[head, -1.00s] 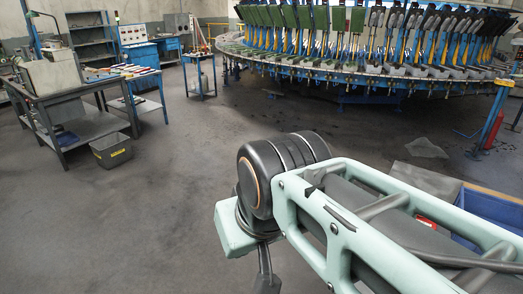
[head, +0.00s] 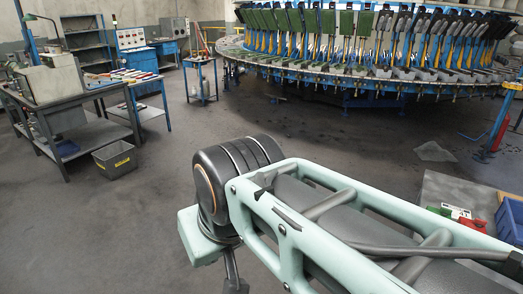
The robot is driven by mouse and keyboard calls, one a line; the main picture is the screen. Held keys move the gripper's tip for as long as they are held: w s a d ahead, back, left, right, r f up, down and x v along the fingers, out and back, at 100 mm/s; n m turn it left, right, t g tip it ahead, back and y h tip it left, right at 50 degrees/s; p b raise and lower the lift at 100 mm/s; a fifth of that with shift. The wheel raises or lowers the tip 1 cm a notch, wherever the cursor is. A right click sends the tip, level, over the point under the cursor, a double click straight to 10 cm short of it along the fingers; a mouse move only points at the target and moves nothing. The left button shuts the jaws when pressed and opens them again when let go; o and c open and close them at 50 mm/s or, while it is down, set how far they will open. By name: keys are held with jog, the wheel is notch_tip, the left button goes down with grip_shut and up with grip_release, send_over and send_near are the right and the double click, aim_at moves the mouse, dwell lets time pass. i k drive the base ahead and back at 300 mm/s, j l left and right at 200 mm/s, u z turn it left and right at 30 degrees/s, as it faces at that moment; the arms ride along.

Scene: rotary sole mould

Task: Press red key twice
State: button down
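I cannot make out a red key for certain. A blue control cabinet (head: 137,62) with a pale panel (head: 131,38) of small buttons and lamps stands at the back left; its keys are too small to tell apart. My arm reaches in from the lower right of the head view. Below its wrist a dark, narrow part, perhaps of my gripper (head: 234,284), shows at the bottom edge, far from the cabinet. Its fingertips are hidden or cut off, so I cannot see whether it is open or holds anything.
A workbench (head: 85,96) and grey bin (head: 115,160) stand at the left, a small blue stand (head: 201,80) behind. The big rotary mould table (head: 370,72) fills the back. At right, a blue crate (head: 511,222) and a red item (head: 472,223) lie beside my arm. The middle floor is clear.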

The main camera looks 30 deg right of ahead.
aim_at(470, 226)
jog(key=i+z, duration=0.35)
jog(key=i+j+z, duration=0.35)
jog(key=i, duration=0.2)
jog(key=i+l+z, duration=0.1)
jog(key=i+z, duration=0.35)
jog(key=z, duration=0.3)
jog(key=i+z, duration=0.45)
jog(key=z, duration=0.3)
jog(key=i+z, duration=0.15)
jog(key=z, duration=0.25)
jog(key=i+z, duration=0.1)
jog(key=z, duration=0.3)
jog(key=i+l+z, duration=0.1)
jog(key=i+z, duration=0.25)
jog(key=i+l+z, duration=0.1)
jog(key=z, duration=0.25)
jog(key=i+z, duration=0.3)
jog(key=z, duration=0.15)
jog(key=k+z, duration=0.1)
jog(key=k, duration=0.2)
jog(key=i+u, duration=0.15)
jog(key=i, duration=0.15)
